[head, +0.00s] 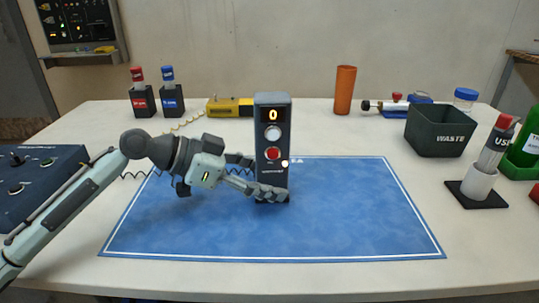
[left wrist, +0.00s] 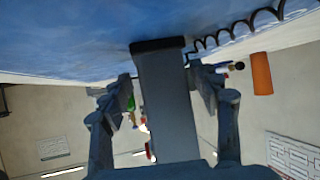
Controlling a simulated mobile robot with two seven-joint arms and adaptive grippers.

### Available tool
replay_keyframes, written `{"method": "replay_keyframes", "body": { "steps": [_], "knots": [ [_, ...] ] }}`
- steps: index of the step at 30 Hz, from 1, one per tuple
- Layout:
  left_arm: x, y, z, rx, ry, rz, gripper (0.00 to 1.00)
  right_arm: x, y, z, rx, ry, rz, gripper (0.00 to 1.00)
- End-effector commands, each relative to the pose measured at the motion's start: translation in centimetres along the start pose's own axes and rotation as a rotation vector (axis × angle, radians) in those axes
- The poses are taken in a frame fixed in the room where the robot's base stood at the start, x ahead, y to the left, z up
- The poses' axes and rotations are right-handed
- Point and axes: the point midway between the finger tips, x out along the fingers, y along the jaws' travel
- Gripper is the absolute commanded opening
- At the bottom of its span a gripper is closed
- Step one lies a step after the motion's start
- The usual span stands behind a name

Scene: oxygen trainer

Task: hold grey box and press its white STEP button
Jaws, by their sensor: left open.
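The grey box (head: 272,112) stands upright on the blue mat (head: 340,210). Its front has a display reading 0, a round white button (head: 273,133) and a red button (head: 272,154) below it. My left gripper (head: 262,178) is open low at the box from the left; one finger crosses in front of its lower part, the other is partly hidden behind it. In the left wrist view the box (left wrist: 168,100) lies between the two spread fingers of the gripper (left wrist: 160,85), with gaps at both sides. My right gripper is not in view.
A blue control console (head: 40,175) is at the left. Two bottles (head: 155,95), a yellow device (head: 230,106) and an orange cylinder (head: 345,90) stand behind. The waste bin (head: 440,132) and a tube holder (head: 478,185) are at right. The mat right of the box is clear.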

Motion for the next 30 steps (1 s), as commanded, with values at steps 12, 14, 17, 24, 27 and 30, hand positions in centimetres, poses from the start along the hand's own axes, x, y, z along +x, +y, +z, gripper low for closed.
{"method": "replay_keyframes", "body": {
  "steps": [12,14,17,24,27,30],
  "knots": [
    [-0.01,0.0,0.0,0.0,0.0,0.0,0.32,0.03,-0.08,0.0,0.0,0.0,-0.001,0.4],
    [-0.01,0.0,0.0,0.0,0.0,0.0,0.25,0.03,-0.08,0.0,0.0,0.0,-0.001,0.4],
    [-0.01,0.0,0.01,0.0,0.0,0.0,0.23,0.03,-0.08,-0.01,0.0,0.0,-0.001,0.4],
    [-0.01,0.0,0.02,0.0,0.0,0.0,0.23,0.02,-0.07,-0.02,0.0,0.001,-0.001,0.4],
    [-0.01,0.0,0.02,-0.001,0.0,0.0,0.23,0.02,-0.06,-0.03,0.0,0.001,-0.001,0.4],
    [-0.01,0.0,0.03,-0.001,0.0,0.0,0.23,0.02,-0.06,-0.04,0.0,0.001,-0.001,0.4]
  ]
}}
